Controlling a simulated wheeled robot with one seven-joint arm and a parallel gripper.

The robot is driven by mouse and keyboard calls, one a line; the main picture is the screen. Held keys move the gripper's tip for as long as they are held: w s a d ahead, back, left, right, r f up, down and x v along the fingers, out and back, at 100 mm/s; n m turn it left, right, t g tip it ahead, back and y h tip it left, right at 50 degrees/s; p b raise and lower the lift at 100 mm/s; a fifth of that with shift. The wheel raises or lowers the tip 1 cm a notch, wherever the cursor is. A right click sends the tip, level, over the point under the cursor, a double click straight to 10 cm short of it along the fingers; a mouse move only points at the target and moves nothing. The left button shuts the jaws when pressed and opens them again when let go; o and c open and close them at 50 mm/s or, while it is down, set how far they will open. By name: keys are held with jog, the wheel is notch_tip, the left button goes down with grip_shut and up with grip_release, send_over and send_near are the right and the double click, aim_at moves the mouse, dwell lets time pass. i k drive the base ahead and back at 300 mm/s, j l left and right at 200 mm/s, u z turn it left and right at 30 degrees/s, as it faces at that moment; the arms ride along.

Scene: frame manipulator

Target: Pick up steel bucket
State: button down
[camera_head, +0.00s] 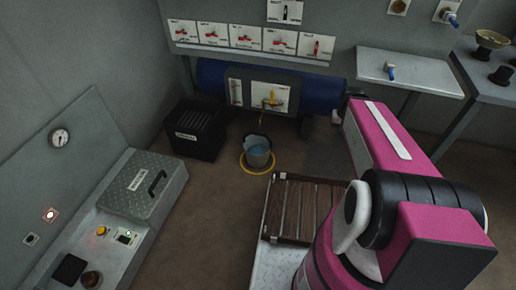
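The steel bucket (257,153) stands upright on the brown floor, left of the picture's middle. Something bluish, like water, shows inside it. A yellow ring marks the floor around its base. A tap with a yellow handle (271,99) sits on the panel above and behind it. My pink arm reaches in from the lower right, and its far end is right of the bucket and apart from it. My gripper is mostly hidden behind that end; only a small pale and dark part (337,116) shows, and its fingers cannot be made out.
A black crate (197,130) stands left of the bucket. A wooden slatted platform (303,207) lies in front of it to the right. A blue tank (318,94) is behind. A grey console (139,189) runs along the left. Bare floor lies between console and platform.

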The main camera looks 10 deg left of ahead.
aim_at(257, 147)
jog(key=u, duration=1.45)
jog(key=z, duration=0.5)
jog(key=j+z, duration=1.05)
jog(key=j, duration=0.15)
